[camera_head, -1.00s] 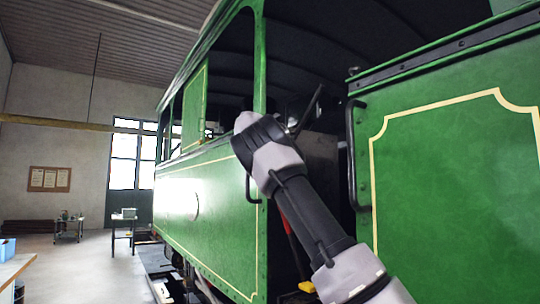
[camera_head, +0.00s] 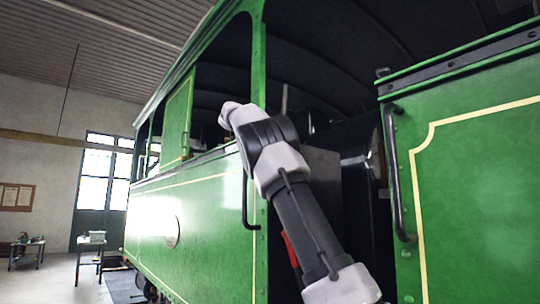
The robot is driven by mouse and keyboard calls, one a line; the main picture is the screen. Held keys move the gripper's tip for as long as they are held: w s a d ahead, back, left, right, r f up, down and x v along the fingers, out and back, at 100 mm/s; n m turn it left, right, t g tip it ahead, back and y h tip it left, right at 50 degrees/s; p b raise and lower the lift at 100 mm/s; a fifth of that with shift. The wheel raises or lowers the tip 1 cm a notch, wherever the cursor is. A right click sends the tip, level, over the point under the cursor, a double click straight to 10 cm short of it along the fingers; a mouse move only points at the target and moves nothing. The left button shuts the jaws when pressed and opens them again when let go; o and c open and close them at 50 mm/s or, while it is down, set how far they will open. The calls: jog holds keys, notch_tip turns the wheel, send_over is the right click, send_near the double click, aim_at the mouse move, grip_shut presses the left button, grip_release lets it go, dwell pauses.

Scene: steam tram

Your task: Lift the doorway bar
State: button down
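The open doorway (camera_head: 345,215) of the green tram lies behind my arm, between the green side panel and the green end panel on the right. I cannot make out a bar across it. My arm reaches up from the bottom, and its far end (camera_head: 229,114) is at the left doorway post, at about the height of the window sill. My gripper's fingers do not show; the arm hides them or they are out of sight. A black handrail (camera_head: 393,170) stands on the right side of the doorway, and another (camera_head: 246,195) on the left post.
A green post (camera_head: 258,60) rises beside my arm. The cab inside is dark, with a red part (camera_head: 290,250) low behind my arm. A small table (camera_head: 92,246) stands far left on open floor.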

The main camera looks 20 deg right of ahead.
jog(key=shift+w+f, duration=0.1)
jog(key=shift+w, duration=0.05)
jog(key=c, duration=0.8)
grip_release()
jog(key=shift+c, duration=0.2)
jog(key=shift+a, duration=0.1)
jog(key=v, duration=1)
jog(key=shift+a+r, duration=0.2)
jog(key=shift+a, duration=0.1)
